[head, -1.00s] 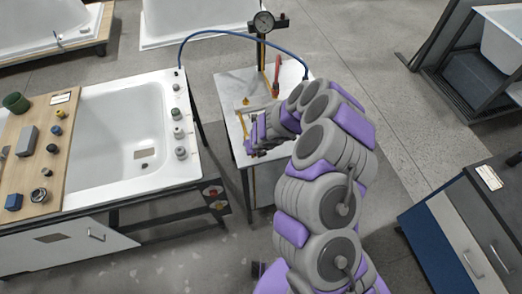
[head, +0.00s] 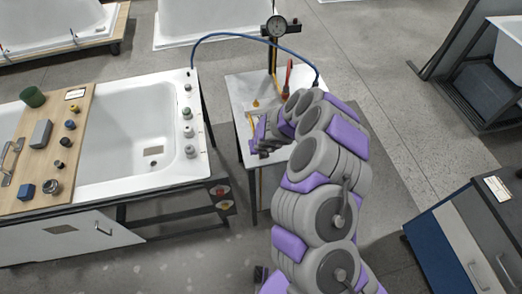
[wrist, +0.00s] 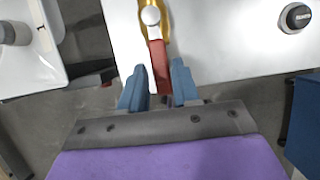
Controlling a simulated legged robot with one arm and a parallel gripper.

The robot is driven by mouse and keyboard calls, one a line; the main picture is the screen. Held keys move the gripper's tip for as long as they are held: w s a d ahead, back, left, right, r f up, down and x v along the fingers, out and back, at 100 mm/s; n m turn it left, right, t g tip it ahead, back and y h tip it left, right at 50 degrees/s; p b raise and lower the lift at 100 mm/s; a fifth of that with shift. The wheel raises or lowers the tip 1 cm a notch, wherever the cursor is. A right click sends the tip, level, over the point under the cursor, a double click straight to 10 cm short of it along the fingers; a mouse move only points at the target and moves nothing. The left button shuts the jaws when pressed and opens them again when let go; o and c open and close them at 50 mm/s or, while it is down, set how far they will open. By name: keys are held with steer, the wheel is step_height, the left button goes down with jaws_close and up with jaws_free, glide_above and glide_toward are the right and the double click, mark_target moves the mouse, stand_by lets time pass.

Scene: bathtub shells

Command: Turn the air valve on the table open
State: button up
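The air valve shows in the wrist view as a brass body (wrist: 153,32) with a round pale top and a flat red lever (wrist: 160,66) pointing toward me. It lies at the near edge of the white table (wrist: 225,50). My gripper (wrist: 158,82) is open, with one blue-grey finger on each side of the lever's end. Gaps show between lever and fingers; I cannot tell the depth between them. In the head view my gripper (head: 260,143) is at the table's left front, and my arm hides part of the tabletop.
A white bathtub (head: 118,112) with a wooden board (head: 45,185) is left. Dark-framed cabinets (head: 455,235) stand right. Open floor lies between.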

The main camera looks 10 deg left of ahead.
steer(key=shift+o, duration=1.3)
steer(key=shift+a+f, duration=0.1)
steer(key=shift+s, duration=0.1)
steer(key=shift+s+d+r, duration=0.15)
steer(key=shift+d+r, duration=0.05)
steer(key=shift+r, duration=0.25)
steer(key=p+v, duration=0.1)
steer(key=v, duration=1.5)
steer(key=shift+a+r, duration=0.15)
steer(key=shift+r, duration=0.05)
